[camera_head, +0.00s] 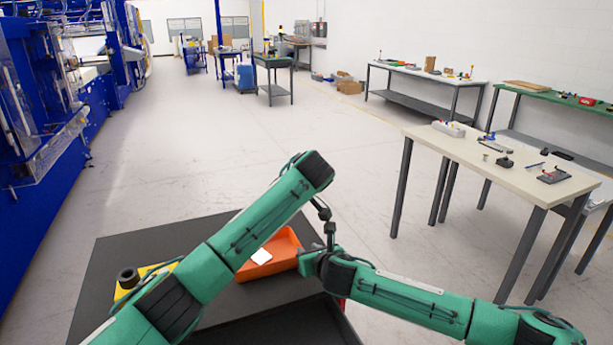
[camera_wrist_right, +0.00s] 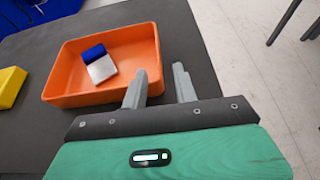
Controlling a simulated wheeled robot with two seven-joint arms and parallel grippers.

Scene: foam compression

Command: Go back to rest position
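My right gripper is open and empty in the right wrist view (camera_wrist_right: 160,84). Its two grey fingers stand apart at the near right side of an orange bin (camera_wrist_right: 68,62). A blue and white block (camera_wrist_right: 100,66) lies in that bin, clear of the fingers. In the head view the orange bin (camera_head: 283,246) is partly hidden behind my left arm, and the block's white part (camera_head: 261,257) shows in it. My right arm reaches in from the right, its wrist by the bin; the fingers are hard to make out there. My left gripper cannot be seen.
The bin stands on a dark table (camera_head: 118,250). A yellow object (camera_wrist_right: 10,86) is at the left of the bin. A cream-topped table (camera_head: 455,145) with small items stands at the right. Blue machinery (camera_head: 40,150) lines the left. The floor between is clear.

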